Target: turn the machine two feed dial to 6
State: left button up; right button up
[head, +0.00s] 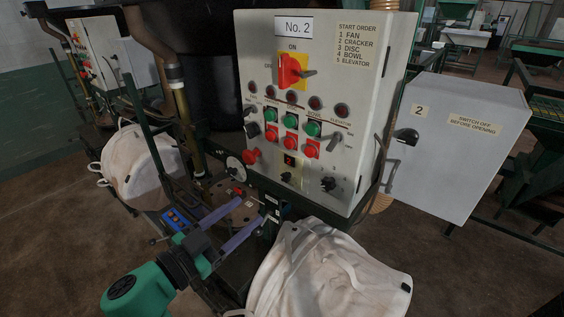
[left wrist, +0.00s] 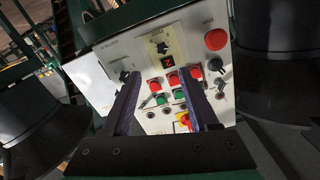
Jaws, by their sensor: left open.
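The machine two control panel (head: 350,60) is a pale box labelled "No. 2". A black knob (head: 328,184) with small marks around it sits at its lower right. It also shows in the left wrist view (left wrist: 125,76). My left gripper (head: 256,203) is open and empty, below the panel in the head view. In the left wrist view its two fingers (left wrist: 162,80) point toward the panel, apart from it. My right gripper is out of view.
Close to the knob are a small display with a red digit (head: 290,160), a red mushroom button (head: 251,156) and several green and red buttons. A grey cabinet (head: 455,140) stands right of the panel. A white bulk bag (head: 330,275) bulges below it.

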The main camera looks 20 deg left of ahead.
pick_arm(q)
jog(key=b, duration=0.9)
send_near(284, 179)
jog(key=x, duration=0.4)
jog(key=shift+w+f, duration=0.2)
jog(key=shift+w, duration=0.15)
jog(key=x, duration=0.1)
jog(key=p+x, duration=0.1)
jog(key=x, duration=0.1)
jog(key=shift+w+d+r, duration=0.2)
jog(key=shift+w+r, duration=0.05)
jog(key=shift+w, duration=0.05)
jog(key=shift+w+d+f, duration=0.1)
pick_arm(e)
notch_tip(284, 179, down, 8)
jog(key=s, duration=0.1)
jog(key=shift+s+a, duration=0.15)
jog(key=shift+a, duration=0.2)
pick_arm(q)
jog(key=shift+s, duration=0.2)
grip_shut()
